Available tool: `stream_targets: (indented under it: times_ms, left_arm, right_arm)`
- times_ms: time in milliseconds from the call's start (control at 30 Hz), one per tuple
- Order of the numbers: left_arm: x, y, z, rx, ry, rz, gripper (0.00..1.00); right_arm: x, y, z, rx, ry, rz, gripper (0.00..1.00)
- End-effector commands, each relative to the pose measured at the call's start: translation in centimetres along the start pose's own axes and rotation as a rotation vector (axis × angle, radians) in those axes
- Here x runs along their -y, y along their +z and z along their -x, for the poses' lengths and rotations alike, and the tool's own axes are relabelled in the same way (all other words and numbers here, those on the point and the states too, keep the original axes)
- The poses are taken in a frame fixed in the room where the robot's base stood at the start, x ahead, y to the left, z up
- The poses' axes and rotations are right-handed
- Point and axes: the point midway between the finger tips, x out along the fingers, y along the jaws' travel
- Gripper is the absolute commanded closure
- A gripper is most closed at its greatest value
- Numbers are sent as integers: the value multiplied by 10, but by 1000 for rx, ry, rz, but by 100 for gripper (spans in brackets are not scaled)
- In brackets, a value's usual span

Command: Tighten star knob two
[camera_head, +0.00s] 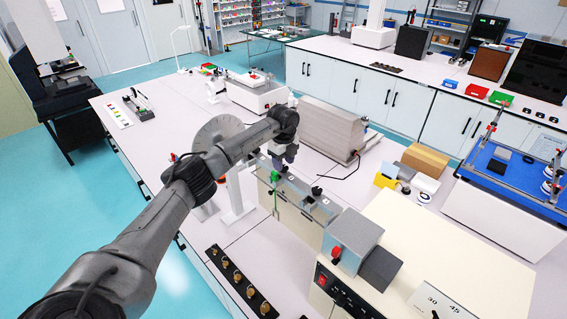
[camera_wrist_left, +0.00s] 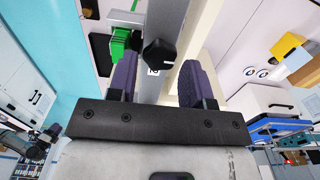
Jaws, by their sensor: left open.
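A black star knob (camera_wrist_left: 159,53) sits on a grey metal bar in the left wrist view, with a small white label beside it that is too small to read for certain. My left gripper (camera_wrist_left: 160,66) has two purple fingers, one on each side of the knob. The fingers are open, with gaps to the knob. In the head view my left gripper (camera_head: 284,158) hangs over the far end of the insertion tester (camera_head: 300,208). Another dark knob (camera_head: 316,190) shows on the tester's top.
A green part (camera_head: 275,176) stands beside the gripper; it also shows in the left wrist view (camera_wrist_left: 120,45). A cream control box (camera_head: 430,245) with a red knob stands at the near right. A grey ribbed block (camera_head: 330,127) lies behind the tester.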

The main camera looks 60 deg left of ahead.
Motion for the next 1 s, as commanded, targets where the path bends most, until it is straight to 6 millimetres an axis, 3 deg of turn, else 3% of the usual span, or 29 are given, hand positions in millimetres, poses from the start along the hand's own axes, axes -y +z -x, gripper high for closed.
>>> stream_targets:
  times_ms: [200,533,900,1000]
  left_arm:
    - [0,0,-12,0,0,0,54]
    - [0,0,-15,0,0,0,54]
    - [0,0,-14,0,0,0,88]
    - [0,0,-14,0,0,-3,88]
  right_arm:
    - [0,-1,3,-1,-2,-2,57]
    - [1,-2,3,-1,-4,-5,57]
    - [1,-2,3,-1,-4,-5,57]
    - [1,-2,3,-2,-3,-5,57]
